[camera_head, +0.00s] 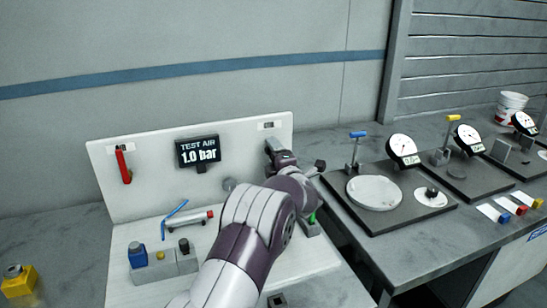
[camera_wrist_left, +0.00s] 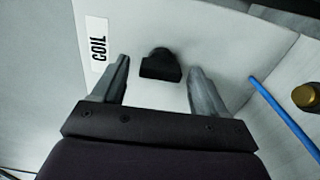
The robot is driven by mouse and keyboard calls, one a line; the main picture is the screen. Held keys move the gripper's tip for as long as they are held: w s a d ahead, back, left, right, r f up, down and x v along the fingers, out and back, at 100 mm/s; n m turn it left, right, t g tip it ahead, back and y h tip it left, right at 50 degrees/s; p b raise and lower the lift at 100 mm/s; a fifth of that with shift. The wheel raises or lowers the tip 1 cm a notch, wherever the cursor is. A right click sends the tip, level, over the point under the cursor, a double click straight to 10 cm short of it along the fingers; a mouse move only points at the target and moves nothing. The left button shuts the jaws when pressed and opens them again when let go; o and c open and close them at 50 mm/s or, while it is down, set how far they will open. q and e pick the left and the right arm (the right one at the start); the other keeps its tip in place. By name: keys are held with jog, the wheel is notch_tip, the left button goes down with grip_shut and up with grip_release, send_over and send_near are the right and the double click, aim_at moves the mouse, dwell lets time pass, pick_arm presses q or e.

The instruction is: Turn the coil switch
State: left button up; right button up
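The coil switch, a small black knob (camera_wrist_left: 161,67), is on a white surface in the left wrist view, beside a label reading COIL (camera_wrist_left: 98,37). My left gripper (camera_wrist_left: 160,78) is open, with one finger on either side of the knob and visible space between. I cannot tell how far the fingertips are from the surface. In the head view my left gripper (camera_head: 281,153) is at the right part of the upright white panel (camera_head: 150,150), and the switch is hidden behind it. My right gripper is not in view.
A TEST AIR display (camera_head: 198,151) reading 1.0 bar and a red handle (camera_head: 123,164) are on the panel. A blue block (camera_head: 137,255) stands lower left. A blue tube (camera_wrist_left: 284,116) and brass fitting (camera_wrist_left: 307,97) lie right of the gripper. Dial gauges (camera_head: 403,146) stand at right.

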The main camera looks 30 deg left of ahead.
pick_arm(q)
jog(key=shift+d, duration=0.1)
jog(key=b+v, duration=0.1)
jog(key=v, duration=1.1)
jog(key=shift+s+d, duration=0.2)
jog(key=shift+f, duration=0.1)
